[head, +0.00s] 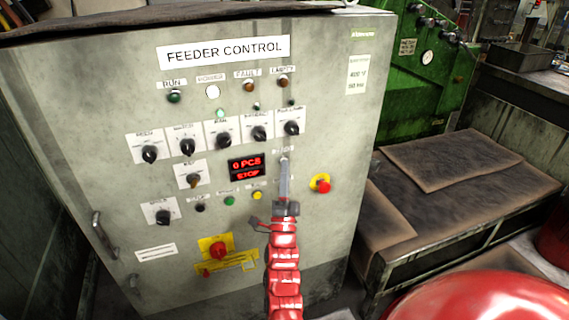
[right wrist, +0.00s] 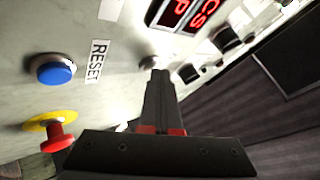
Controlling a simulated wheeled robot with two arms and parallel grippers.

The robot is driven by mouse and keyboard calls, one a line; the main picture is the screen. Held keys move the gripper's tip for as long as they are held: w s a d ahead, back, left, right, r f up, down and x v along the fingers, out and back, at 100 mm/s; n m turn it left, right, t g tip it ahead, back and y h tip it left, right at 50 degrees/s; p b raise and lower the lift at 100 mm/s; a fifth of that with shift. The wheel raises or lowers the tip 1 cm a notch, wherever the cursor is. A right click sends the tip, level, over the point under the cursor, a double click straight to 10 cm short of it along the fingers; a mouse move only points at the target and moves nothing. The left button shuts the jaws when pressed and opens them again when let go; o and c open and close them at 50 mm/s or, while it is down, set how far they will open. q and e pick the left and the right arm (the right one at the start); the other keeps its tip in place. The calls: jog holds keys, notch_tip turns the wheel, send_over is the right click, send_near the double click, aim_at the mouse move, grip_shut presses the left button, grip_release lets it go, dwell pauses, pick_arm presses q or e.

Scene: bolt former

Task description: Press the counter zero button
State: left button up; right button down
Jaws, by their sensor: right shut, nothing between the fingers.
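The grey feeder control panel (head: 330,110) faces me. Its red display (head: 247,167) reads "0 PCS" and "STOP". My right gripper (head: 284,160) is shut and empty, its fingertips at the panel right of the display. A small label (head: 283,150) above the fingertips is too blurred to read. My left gripper is not in view.
A blue button (right wrist: 53,70) labelled "RESET" and a red emergency stop (head: 322,186) on a yellow ring are close to the gripper. Black knobs (head: 291,128) sit above. A yellow button (head: 257,195) is lower left. A worn bench (head: 455,200) stands right.

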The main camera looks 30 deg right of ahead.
dwell(0.4)
jog(key=shift+s+a, duration=0.2)
jog(key=shift+s, duration=0.6)
jog(key=s, duration=0.2)
jog(key=s+a+p, duration=0.1)
jog(key=s, duration=0.2)
jog(key=shift+a, duration=0.1)
jog(key=shift+w, duration=0.1)
dwell(0.6)
